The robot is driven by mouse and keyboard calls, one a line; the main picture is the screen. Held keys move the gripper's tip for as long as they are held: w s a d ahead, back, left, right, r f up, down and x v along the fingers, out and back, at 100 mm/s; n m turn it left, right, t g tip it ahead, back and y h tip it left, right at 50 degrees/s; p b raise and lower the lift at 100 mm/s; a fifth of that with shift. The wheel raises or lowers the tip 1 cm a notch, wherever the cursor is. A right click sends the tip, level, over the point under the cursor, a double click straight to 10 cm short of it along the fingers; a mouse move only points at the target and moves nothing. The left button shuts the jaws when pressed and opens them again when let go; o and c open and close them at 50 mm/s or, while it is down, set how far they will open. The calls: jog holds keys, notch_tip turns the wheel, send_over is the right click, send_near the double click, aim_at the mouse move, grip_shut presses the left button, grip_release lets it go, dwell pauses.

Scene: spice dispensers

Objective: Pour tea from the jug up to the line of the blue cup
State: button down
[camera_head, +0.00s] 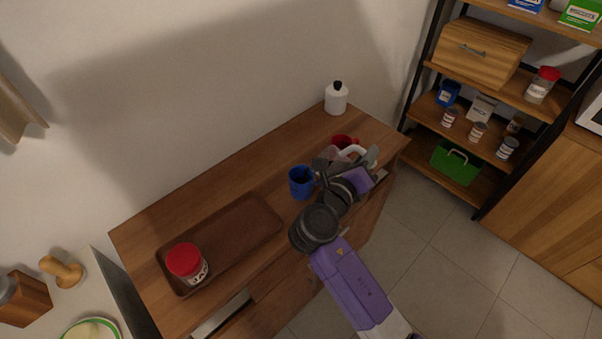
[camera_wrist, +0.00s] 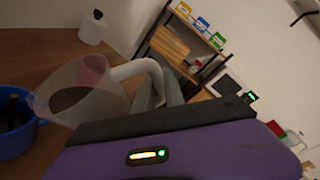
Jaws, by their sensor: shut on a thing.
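The blue cup (camera_head: 301,186) stands upright on the wooden cabinet top; it also shows at the left edge of the wrist view (camera_wrist: 14,142). My gripper (camera_head: 350,163) is shut on the white handle of the translucent jug (camera_wrist: 72,82), just right of the cup. The jug, largely hidden by my gripper in the head view, holds dark tea (camera_wrist: 70,98). It is tilted, with its spout close to the cup's rim. A brownish patch shows inside the cup, but I cannot tell its tea level or whether tea is flowing.
A red cup (camera_head: 341,140) stands behind the jug. A white bottle (camera_head: 336,98) is at the back. A brown tray (camera_head: 238,231) with a red-lidded jar (camera_head: 187,262) lies at left. Shelves (camera_head: 487,85) stand at right. The cabinet top is clear behind the tray.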

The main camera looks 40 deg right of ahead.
jog(key=shift+w+a+r+n, duration=0.15)
jog(key=shift+w+r+n, duration=0.1)
jog(key=shift+r+n, duration=0.25)
dwell(1.1)
jog(key=shift+b, duration=0.3)
